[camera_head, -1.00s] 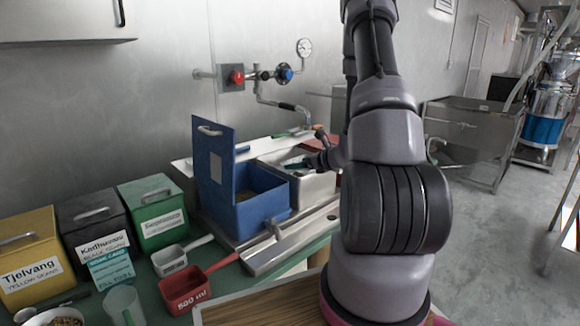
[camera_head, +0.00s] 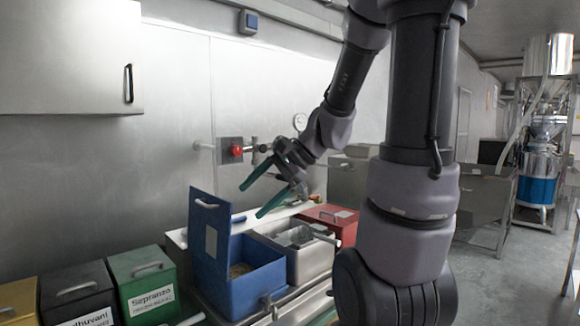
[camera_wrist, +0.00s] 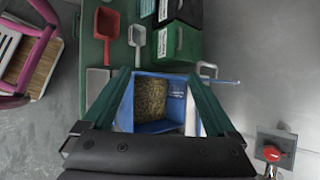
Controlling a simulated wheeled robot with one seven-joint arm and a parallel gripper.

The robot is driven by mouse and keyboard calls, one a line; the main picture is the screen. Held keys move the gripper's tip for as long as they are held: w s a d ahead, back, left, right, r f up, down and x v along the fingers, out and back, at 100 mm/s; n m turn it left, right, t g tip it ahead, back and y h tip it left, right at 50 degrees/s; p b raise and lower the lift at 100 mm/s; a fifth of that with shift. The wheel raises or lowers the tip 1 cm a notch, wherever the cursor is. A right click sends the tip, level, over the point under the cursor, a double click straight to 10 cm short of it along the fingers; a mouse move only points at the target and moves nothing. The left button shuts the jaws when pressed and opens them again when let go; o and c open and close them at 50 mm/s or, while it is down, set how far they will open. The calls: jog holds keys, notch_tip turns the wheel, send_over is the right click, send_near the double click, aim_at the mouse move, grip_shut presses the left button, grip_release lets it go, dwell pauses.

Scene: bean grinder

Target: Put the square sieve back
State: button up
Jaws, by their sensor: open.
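My gripper (camera_head: 253,201) is open, its two green fingers apart and empty, in the air above the open blue box. In the wrist view my gripper (camera_wrist: 158,76) points at the blue box (camera_wrist: 150,128), which holds brownish grains (camera_wrist: 151,98). The blue box also shows in the head view (camera_head: 258,290) with its lid (camera_head: 210,242) raised. A grey metal bin (camera_head: 318,262) stands just right of the blue box. A greyish item (camera_head: 295,236) lies in the bin; I cannot tell for sure whether it is the square sieve.
A red box (camera_head: 338,217) stands behind the metal bin. Green (camera_head: 142,280), black (camera_head: 75,295) and yellow (camera_head: 17,302) boxes stand at left. Red (camera_wrist: 107,22) and white (camera_wrist: 137,34) scoops lie on the table. A red valve knob (camera_head: 237,150) is on the wall.

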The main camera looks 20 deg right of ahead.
jog(key=s+d+r+n+t+h, duration=0.3)
jog(key=s+r+n+h, duration=0.3)
jog(key=s+r+n, duration=0.2)
jog(key=shift+s+d+n, duration=0.3)
jog(key=shift+s+d, duration=0.3)
jog(key=shift+s, duration=0.05)
jog(key=shift+r, duration=0.1)
dwell(0.4)
